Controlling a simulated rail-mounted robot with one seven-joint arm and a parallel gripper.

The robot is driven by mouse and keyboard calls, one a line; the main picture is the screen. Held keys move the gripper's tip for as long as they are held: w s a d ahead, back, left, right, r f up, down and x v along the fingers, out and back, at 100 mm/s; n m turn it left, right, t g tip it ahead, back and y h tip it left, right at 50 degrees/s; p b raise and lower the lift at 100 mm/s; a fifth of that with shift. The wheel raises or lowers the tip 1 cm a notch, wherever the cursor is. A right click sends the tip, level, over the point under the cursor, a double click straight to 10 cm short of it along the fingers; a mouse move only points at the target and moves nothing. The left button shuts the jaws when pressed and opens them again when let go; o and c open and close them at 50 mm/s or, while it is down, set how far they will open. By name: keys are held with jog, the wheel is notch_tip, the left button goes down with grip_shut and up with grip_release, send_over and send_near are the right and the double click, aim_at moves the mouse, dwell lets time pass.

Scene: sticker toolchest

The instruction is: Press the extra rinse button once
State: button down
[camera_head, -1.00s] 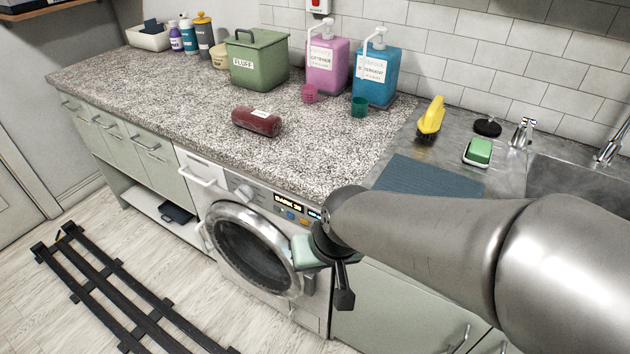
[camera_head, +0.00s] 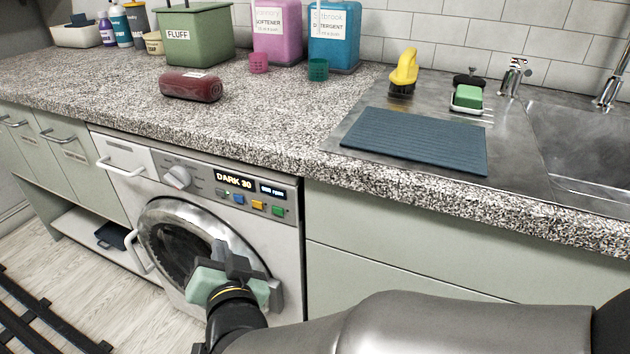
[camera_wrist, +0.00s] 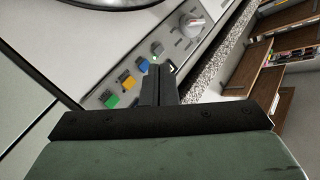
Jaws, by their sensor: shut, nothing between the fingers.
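The washing machine (camera_head: 285,255) has a control panel with a row of coloured buttons: grey (camera_head: 221,191), blue (camera_head: 239,199), yellow (camera_head: 257,205) and green (camera_head: 278,211). The same row shows in the wrist view: green (camera_wrist: 111,100), yellow (camera_wrist: 128,82), blue (camera_wrist: 143,65) and grey (camera_wrist: 157,49). Their labels are too small to read, so I cannot tell which is extra rinse. My gripper (camera_head: 230,257) is shut and empty, in front of the door and below the panel. In the wrist view its fingertips (camera_wrist: 160,72) appear beside the blue and grey buttons, apparently apart from them.
The round door (camera_head: 180,235) is below. A dark red bottle (camera_head: 191,86) lies on the counter.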

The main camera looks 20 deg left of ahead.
aim_at(258, 205)
dwell(0.3)
jog(key=w+d+b, duration=0.1)
jog(key=w+b, duration=0.2)
jog(key=w, duration=0.5)
jog(key=shift+w, duration=0.35)
jog(key=shift+d, duration=0.1)
jog(key=shift+w, duration=0.15)
dwell(1.6)
jog(key=shift+w+d+b, duration=0.1)
jog(key=shift+w+b, duration=0.15)
jog(key=shift+b, duration=0.2)
